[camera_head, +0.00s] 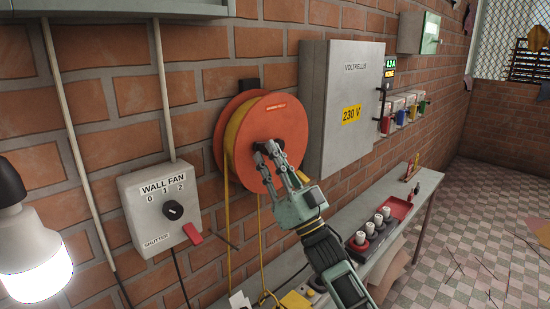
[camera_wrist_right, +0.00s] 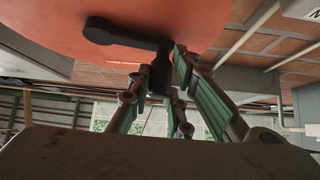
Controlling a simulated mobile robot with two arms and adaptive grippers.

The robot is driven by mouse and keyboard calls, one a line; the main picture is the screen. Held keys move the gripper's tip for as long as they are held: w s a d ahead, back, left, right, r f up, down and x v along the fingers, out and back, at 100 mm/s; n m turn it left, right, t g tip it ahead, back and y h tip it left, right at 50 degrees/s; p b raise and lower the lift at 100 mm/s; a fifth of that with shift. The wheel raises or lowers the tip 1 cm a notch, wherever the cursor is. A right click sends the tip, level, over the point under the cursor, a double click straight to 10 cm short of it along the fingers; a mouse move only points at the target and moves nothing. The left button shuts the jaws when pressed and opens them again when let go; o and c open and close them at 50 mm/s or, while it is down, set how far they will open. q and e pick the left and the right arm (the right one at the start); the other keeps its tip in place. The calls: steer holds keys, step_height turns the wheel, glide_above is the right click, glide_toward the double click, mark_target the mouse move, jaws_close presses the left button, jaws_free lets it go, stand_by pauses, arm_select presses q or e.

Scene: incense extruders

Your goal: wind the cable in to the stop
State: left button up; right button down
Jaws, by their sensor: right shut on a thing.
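An orange cable reel (camera_head: 266,118) is mounted on the brick wall, with yellow cable (camera_head: 229,215) hanging from it in strands. A black crank handle sits on the reel's front face; its arm (camera_wrist_right: 112,32) shows in the right wrist view, against the orange disc (camera_wrist_right: 50,30). My right gripper (camera_head: 274,158) is at the reel's face, shut on the crank's knob. In the right wrist view its green-padded fingers (camera_wrist_right: 172,88) close around the dark knob (camera_wrist_right: 160,75). My left gripper is not in view.
A grey wall fan switch box (camera_head: 158,207) with a red lever is left of the reel. A grey 230 V cabinet (camera_head: 338,100) is close on the right. A lit bulb (camera_head: 35,260) is at the left edge.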

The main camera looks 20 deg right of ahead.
steer(key=m+h, duration=0.1)
steer(key=r+m+h+p, duration=0.1)
steer(key=m+h, duration=0.1)
steer(key=m, duration=0.1)
steer(key=shift+d+r+t+h, duration=0.1)
steer(key=shift+r+t+h, duration=0.15)
steer(key=shift+t+h, duration=0.05)
steer(key=shift+r+m+h+p, duration=0.2)
steer(key=shift+m+h+p, duration=0.45)
steer(key=shift+m+h, duration=0.25)
steer(key=shift+w+d+r+m+h+p, duration=0.15)
steer(key=shift+m+h+p, duration=0.1)
steer(key=shift+m+h, duration=0.3)
steer(key=shift+s+r+m+h+p, duration=0.1)
steer(key=shift+m+h+p, duration=0.15)
steer(key=shift+m+h, duration=0.25)
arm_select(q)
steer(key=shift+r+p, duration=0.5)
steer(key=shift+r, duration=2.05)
arm_select(e)
steer(key=shift+w+d+r+m+h, duration=0.1)
steer(key=shift+m+h, duration=0.75)
steer(key=shift+m, duration=0.3)
steer(key=c, duration=1.7)
jaws_free()
steer(key=shift+d, duration=0.15)
steer(key=shift+o, duration=0.2)
